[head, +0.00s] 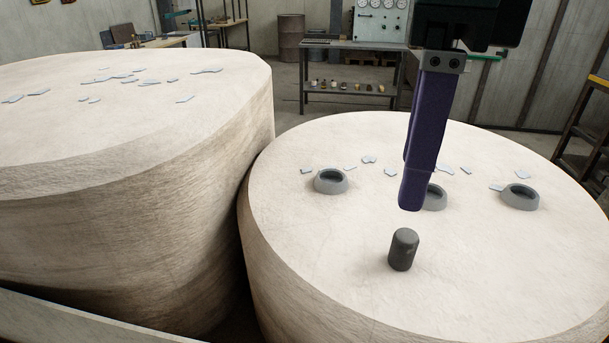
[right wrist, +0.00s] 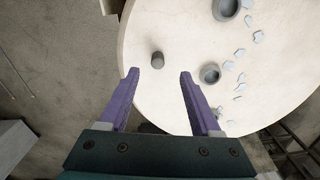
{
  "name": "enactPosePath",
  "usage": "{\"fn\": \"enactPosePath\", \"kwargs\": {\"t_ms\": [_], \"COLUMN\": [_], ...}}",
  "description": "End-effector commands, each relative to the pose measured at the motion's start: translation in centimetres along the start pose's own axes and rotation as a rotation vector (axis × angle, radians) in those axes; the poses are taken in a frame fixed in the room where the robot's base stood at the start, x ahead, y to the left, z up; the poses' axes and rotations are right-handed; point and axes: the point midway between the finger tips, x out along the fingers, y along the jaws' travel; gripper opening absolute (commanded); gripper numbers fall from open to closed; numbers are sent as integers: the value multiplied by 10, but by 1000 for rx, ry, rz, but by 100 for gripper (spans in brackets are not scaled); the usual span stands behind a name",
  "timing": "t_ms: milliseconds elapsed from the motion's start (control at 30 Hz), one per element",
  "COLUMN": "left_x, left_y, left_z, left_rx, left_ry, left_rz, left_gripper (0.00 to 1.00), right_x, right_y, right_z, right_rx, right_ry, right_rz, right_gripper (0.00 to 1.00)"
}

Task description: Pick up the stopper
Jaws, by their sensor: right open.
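The stopper (head: 403,249) is a small dark grey cylinder with a rounded top. It stands upright on the pale round block at the right in the head view. My right gripper (head: 411,208) has purple fingers pointing down, above and behind the stopper in the picture, and hides part of the middle grey ring. In the right wrist view, my right gripper (right wrist: 158,73) is open and empty. The stopper (right wrist: 158,59) appears just beyond the fingertips, between their lines and apart from both. My left gripper is in neither view.
Grey rings (head: 331,181) and (head: 520,196) stand on the pale round block (head: 310,255), with several thin light chips behind them. A larger, taller pale block (head: 130,200) stands at the left. A metal workbench (head: 345,97) is at the back. The block's front surface is clear around the stopper.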

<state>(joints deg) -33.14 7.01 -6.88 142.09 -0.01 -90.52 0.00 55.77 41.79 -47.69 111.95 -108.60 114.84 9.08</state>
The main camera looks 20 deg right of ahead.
Motion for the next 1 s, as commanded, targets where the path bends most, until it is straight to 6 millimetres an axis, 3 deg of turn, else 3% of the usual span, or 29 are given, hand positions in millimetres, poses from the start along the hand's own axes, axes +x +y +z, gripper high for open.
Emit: {"fn": "enactPosePath", "kwargs": {"t_ms": [267, 533, 833, 1000], "left_x": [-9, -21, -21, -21], "left_y": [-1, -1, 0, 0], "left_z": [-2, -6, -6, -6], "left_rx": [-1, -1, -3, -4], "left_ry": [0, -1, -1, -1], "left_rz": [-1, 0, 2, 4], "left_gripper": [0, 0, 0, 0], "right_x": [26, 65, 74, 74], "right_y": [1, 3, 3, 3], "right_z": [-2, -8, -7, -7], "right_rx": [-2, -1, -3, -3], "right_ry": [1, -1, -4, -4], "right_rz": [4, 6, 3, 3], "right_gripper": [65, 65, 65, 48]}}
